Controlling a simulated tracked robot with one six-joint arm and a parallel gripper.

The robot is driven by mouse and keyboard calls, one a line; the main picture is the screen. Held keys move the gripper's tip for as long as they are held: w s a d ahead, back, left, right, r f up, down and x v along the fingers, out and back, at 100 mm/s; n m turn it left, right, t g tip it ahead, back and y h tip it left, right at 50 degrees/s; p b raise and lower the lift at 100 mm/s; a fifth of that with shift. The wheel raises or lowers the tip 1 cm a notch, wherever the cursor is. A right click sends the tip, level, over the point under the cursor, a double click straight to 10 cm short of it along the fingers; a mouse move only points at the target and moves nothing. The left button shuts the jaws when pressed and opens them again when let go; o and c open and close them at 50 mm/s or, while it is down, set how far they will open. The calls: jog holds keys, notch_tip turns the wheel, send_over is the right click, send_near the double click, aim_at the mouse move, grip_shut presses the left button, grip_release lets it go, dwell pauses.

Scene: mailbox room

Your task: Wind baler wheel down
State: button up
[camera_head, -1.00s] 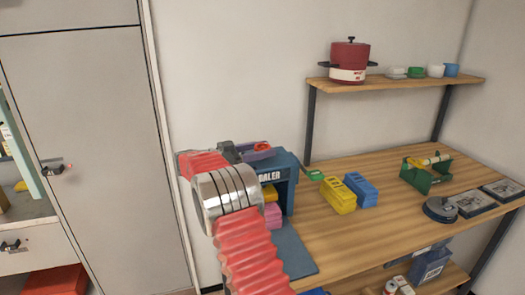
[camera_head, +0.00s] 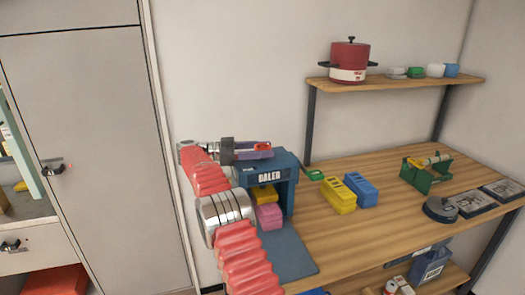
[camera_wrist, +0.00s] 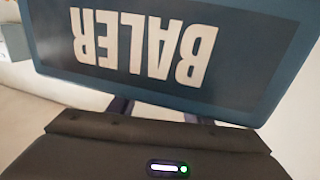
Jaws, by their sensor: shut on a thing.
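The blue baler (camera_head: 285,190) stands at the left end of the wooden bench, with its BALER label facing front. In the wrist view the label of the baler (camera_wrist: 150,50) fills the upper part, upside down. A small red part of the wheel (camera_head: 263,146) shows on top of the baler. My gripper (camera_head: 256,152) reaches across the baler's top from the left and is shut on the wheel. Its fingers mostly hide the wheel. In the wrist view my gripper (camera_wrist: 160,110) shows only partly, and the wheel is out of sight.
A yellow block (camera_head: 266,194) and a pink block (camera_head: 268,216) are at the baler's opening. Yellow (camera_head: 338,197) and blue (camera_head: 361,190) blocks stand to its right. A green caddy (camera_head: 427,172) is farther right. A shelf with a red pot (camera_head: 349,62) hangs above.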

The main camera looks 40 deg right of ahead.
jog(key=shift+r, duration=0.2)
dwell(0.3)
jog(key=o, duration=1.1)
jog(key=shift+f, duration=0.15)
jog(key=shift+c, duration=0.2)
